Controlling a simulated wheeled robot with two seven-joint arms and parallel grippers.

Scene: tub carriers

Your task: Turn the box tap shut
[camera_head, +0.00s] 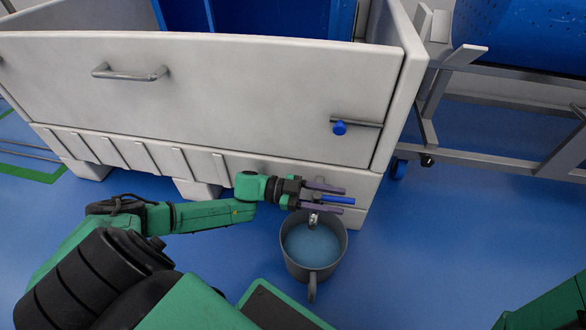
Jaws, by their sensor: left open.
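The box tap shows low on the front of a large white box (230,90), near its right corner. Its blue lever handle (338,199) points to the right, and its metal spout (314,217) sits just below. My left gripper (341,201) is open, with one purple finger above the blue handle and one below it. Whether either finger touches the handle I cannot tell. A grey jug (338,258) with bluish liquid inside stands on the floor under the spout. My right gripper is out of view; only a green part of my right arm shows at the lower right.
A metal handle (130,74) and a blue-knobbed latch (339,128) are on the box front. A metal frame cart (500,150) with a blue tub (530,35) stands at the right. Blue floor is clear right of the jug.

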